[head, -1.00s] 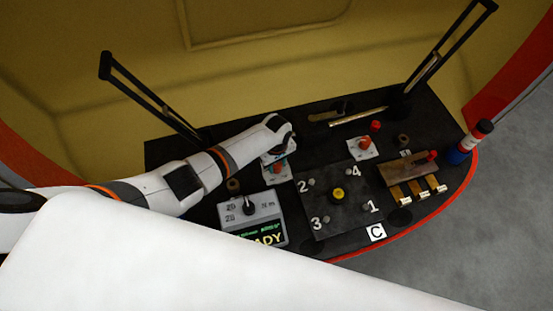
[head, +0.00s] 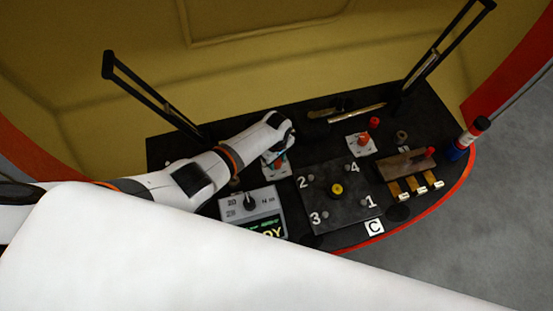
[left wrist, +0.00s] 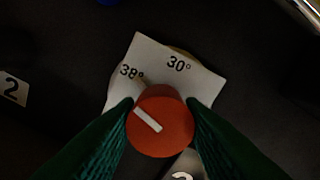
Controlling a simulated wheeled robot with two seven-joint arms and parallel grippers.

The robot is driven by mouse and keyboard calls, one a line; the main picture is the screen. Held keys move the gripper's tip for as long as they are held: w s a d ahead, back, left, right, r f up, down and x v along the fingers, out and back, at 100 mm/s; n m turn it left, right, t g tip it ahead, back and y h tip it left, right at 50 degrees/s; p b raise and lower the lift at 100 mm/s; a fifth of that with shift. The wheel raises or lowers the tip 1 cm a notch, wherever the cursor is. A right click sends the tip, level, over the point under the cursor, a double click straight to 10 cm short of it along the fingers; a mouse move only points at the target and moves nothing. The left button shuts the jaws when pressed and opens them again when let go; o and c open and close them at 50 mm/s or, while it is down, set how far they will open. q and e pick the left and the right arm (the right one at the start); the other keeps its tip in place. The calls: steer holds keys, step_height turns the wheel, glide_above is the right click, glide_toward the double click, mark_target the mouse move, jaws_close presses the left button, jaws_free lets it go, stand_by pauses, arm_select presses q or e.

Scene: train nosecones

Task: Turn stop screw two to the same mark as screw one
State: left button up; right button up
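One orange-red stop screw (head: 280,166) sits on a white plate (head: 268,172) under the end of my left arm. In the left wrist view this screw (left wrist: 162,128) has a white line pointing up-left, toward the 38° mark on its plate (left wrist: 152,54); a 30° mark lies to the right. The green fingers of my left gripper (left wrist: 160,104) press close on both sides of it; the contact is partly hidden. Another orange-red stop screw (head: 364,140) stands on a white plate (head: 353,148) to the right; its setting is too small to read. My right gripper is not in view.
A grey box (head: 265,203) with a dial and lit display stands in front. A dark plate (head: 322,180) has a yellow knob (head: 336,190) and numbered bolts. At right are a wooden block (head: 405,164) with brass pieces and a red-and-blue cylinder (head: 470,138). Wiper arms rise behind.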

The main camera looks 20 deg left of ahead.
arm_select(q)
steer(key=o, duration=0.4)
steer(key=shift+r, duration=0.4)
step_height(320, 180, up, 11)
steer(key=shift+a+r+p, duration=0.1)
steer(key=shift+p, duration=0.9)
